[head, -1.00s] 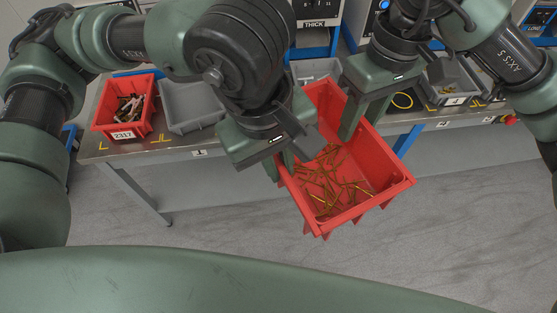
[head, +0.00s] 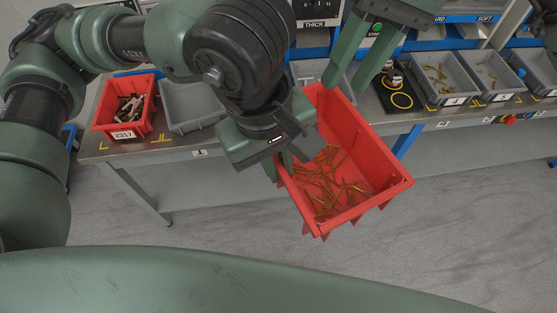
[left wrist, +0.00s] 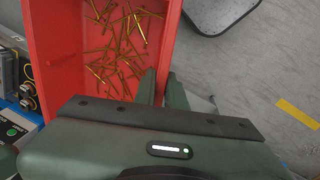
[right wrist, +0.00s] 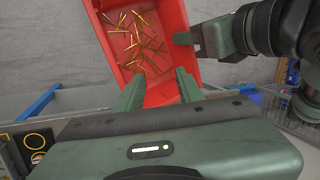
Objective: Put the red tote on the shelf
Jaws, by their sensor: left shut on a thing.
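A red tote (head: 375,165) with several brass-coloured pins inside hangs tilted in front of the bench. My left gripper (head: 284,168) is shut on its left wall; the left wrist view shows the fingers (left wrist: 161,90) on either side of the tote's wall (left wrist: 168,35). My right gripper (head: 347,84) is open and empty, above the tote's far end and apart from it. In the right wrist view its fingers (right wrist: 160,92) are spread, with the tote (right wrist: 178,25) beyond them. I cannot clearly make out a shelf.
Another red bin (head: 102,117), labelled 2317, stands on the bench (head: 180,148) at left beside a grey bin (head: 190,122). More grey bins (head: 445,98) line the bench at right. A black pad (head: 400,100) with yellow rings lies between.

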